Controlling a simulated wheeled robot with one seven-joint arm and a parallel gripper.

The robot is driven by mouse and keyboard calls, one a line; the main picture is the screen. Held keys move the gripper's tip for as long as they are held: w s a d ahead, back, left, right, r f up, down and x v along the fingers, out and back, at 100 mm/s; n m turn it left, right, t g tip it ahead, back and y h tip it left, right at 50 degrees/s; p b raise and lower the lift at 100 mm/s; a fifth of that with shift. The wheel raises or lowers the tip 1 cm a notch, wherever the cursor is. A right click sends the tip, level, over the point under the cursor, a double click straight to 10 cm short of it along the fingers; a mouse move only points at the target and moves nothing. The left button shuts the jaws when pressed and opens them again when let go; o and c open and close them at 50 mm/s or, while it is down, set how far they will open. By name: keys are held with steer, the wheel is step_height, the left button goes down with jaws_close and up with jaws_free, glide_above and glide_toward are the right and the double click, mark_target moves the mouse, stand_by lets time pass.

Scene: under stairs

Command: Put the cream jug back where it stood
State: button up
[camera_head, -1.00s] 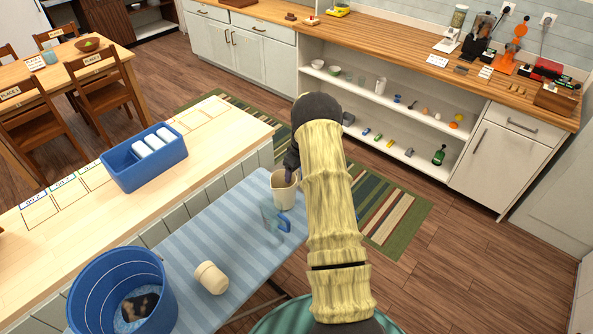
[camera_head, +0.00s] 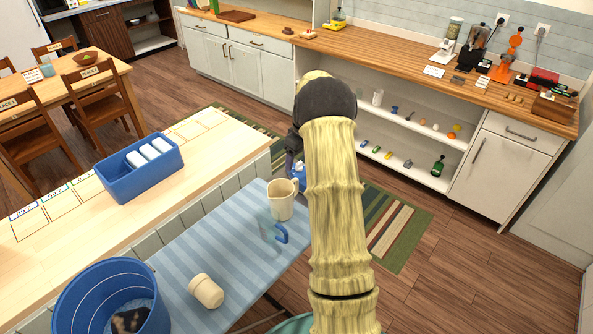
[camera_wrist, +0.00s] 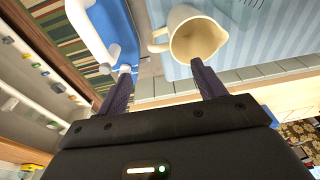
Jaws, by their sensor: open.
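The cream jug (camera_head: 281,204) stands upright on the blue striped cloth at the table's far end, with its handle to the right. In the wrist view the jug (camera_wrist: 197,40) shows its open, empty-looking mouth and its handle, just beyond the fingertips. My gripper (camera_wrist: 163,80) is open, with nothing between its fingers and the jug apart from them. In the head view my arm and wrist hide most of the gripper.
A clear jug with a blue handle (camera_head: 274,232) stands close to the cream jug. A blue and white object (camera_wrist: 104,30) lies beside it at the edge. A cream cup (camera_head: 206,291) lies tipped over. A blue bucket (camera_head: 85,310) and a blue tray (camera_head: 125,184) are near.

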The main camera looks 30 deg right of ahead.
steer(key=shift+r, duration=0.5)
steer(key=s+a+r+m, duration=0.1)
steer(key=s+a+r, duration=0.2)
steer(key=s+a, duration=0.3)
steer(key=s+a+r+m, duration=0.1)
steer(key=s+a+r, duration=0.25)
steer(key=a, duration=0.45)
steer(key=s+a+m, duration=0.1)
steer(key=s+a, duration=0.4)
steer(key=s, duration=0.3)
steer(key=s+a+m+t, duration=0.1)
steer(key=s+a, duration=0.4)
steer(key=s, duration=0.4)
steer(key=shift+s+a+f+h, duration=0.15)
steer(key=shift+s+f+h, duration=0.15)
steer(key=shift+h, duration=0.1)
